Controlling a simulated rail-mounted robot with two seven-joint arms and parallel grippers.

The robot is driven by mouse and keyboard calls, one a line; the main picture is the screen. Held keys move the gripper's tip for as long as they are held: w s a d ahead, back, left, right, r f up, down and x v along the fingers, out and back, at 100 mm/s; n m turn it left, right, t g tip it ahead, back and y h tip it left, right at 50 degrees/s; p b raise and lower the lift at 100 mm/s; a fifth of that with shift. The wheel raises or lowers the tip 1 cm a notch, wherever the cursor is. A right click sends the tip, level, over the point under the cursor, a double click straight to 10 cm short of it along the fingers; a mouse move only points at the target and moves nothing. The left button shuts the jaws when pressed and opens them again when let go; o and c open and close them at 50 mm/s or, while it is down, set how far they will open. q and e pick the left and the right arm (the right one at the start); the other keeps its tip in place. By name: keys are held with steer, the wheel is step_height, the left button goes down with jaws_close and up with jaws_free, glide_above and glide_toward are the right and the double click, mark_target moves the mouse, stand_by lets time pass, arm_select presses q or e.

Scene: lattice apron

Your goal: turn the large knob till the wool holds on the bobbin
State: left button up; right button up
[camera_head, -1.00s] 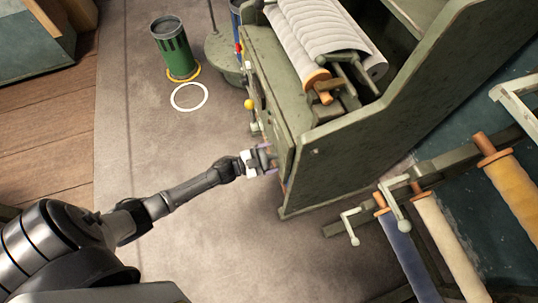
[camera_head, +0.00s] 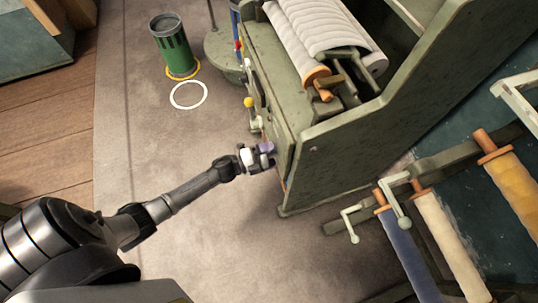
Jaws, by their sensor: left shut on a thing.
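My left gripper (camera_head: 262,157) reaches in from the lower left to the front face of the green machine (camera_head: 340,150). It is shut on the large knob, low on that face near the corner. The knob is mostly hidden by the fingers, and a purple patch shows at the fingertips. White wool (camera_head: 322,38) lies in thick ridges on a roller with an orange end on top of the machine. I cannot tell from here which part is the bobbin or whether the wool holds on it. My right gripper is not in view.
A small yellow knob (camera_head: 249,102) and a pale lever (camera_head: 256,124) sit on the machine's face above my gripper. A green bin (camera_head: 172,45) stands by a white floor ring (camera_head: 189,95). Blue, cream and yellow rolls (camera_head: 447,245) with cranks stand at right. The carpet below is clear.

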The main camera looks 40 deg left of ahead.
arm_select(q)
steer(key=shift+m, duration=0.7)
steer(key=o, duration=0.7)
steer(key=shift+s, duration=0.1)
steer(key=shift+s+a, duration=0.2)
steer(key=p+v, duration=0.2)
steer(key=v, duration=1.1)
